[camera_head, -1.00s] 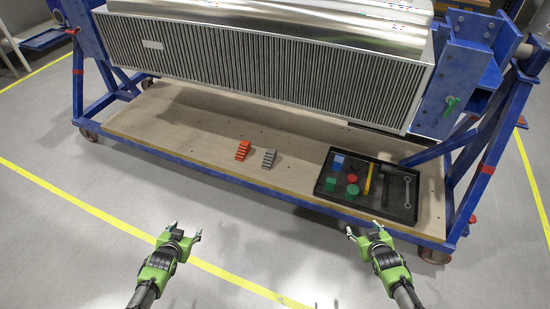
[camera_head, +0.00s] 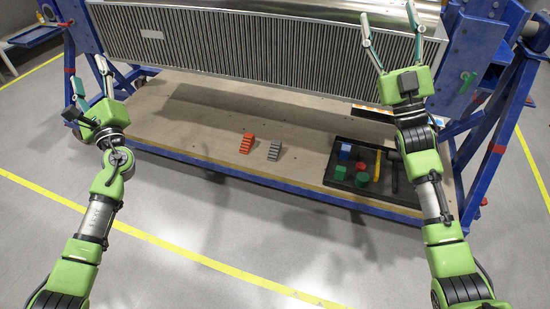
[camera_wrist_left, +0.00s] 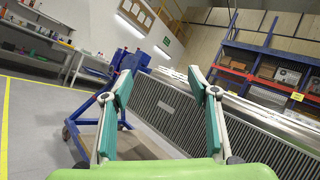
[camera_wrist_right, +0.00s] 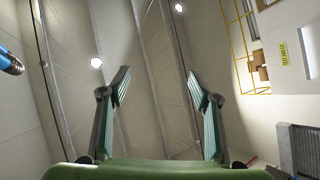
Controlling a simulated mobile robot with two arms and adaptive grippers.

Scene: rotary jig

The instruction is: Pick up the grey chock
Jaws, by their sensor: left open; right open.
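The grey chock (camera_head: 274,150) is a small stepped block on the wooden deck of the blue jig frame, in the middle of the head view. It stands just right of a similar red-orange chock (camera_head: 247,143), with a small gap between them. My left gripper (camera_head: 88,82) is open and empty, raised at the left, well away from the chock; its spread fingers (camera_wrist_left: 160,85) also show in the left wrist view. My right gripper (camera_head: 391,25) is open and empty, raised high in front of the ribbed panel; its fingers (camera_wrist_right: 160,90) point towards the ceiling in the right wrist view.
A black tray (camera_head: 330,180) with blue, green and red pieces and a yellow tool lies on the deck's right part, partly behind my right arm. The ribbed metal block (camera_head: 250,55) hangs over the deck. The deck (camera_head: 190,110) left of the chocks is bare.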

